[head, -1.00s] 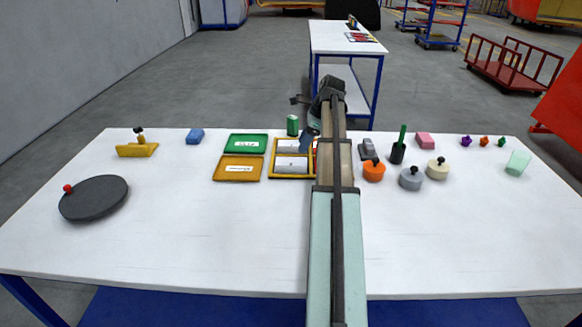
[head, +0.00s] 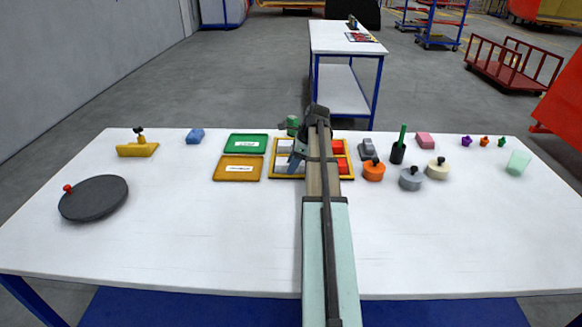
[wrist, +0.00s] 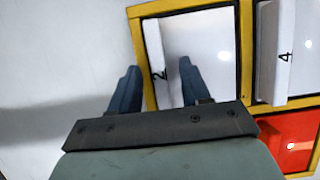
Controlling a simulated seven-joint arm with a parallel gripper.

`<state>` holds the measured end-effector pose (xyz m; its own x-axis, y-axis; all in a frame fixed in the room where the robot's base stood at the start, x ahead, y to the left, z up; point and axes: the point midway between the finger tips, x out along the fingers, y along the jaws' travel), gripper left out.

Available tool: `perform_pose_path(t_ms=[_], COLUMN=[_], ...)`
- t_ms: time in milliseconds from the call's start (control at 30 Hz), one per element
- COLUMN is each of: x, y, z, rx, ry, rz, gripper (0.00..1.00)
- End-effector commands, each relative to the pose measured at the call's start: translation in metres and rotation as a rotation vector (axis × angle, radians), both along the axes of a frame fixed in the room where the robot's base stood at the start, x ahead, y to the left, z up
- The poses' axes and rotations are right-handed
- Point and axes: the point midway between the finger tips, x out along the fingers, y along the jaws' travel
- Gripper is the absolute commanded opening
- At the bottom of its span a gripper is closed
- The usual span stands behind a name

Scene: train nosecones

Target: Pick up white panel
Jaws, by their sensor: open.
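The yellow-framed tray (wrist: 196,5) has separate compartments; it also shows in the head view (head: 287,178). One white panel (wrist: 213,45), with a raised ridge marked 2, lies in the compartment nearest my gripper in the wrist view. A second white panel (wrist: 291,50), with a ridge marked 4, lies to its right. My gripper (wrist: 158,85) is open and empty, its blue fingers on either side of the line of the 2 ridge and the tray's left rim. In the head view my gripper (head: 294,165) is over the tray's left side and partly hides the white panels.
Red panels (head: 342,166) lie in the tray's right side. Green (head: 246,144) and orange (head: 238,168) trays stand to the left. An orange knobbed disc (head: 373,171) and other small objects stand to the right. The front of the white table (head: 180,240) is clear.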

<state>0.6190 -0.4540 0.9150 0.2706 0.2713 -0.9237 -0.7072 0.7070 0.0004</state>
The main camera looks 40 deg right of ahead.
Motion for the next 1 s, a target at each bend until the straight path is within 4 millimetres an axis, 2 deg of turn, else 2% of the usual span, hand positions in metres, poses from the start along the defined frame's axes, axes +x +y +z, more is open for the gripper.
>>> perform_pose_path(t_ms=[233, 700, 1000], x=[0.0007, 0.0005, 0.0005], y=[0.0003, 0.0002, 0.0001], z=[-0.0013, -0.0012, -0.0009], rx=[-0.001, -0.001, -0.001], ry=[-0.001, -0.001, -0.001], rz=[0.0, 0.0, 0.001], gripper=[0.46, 0.01, 0.0])
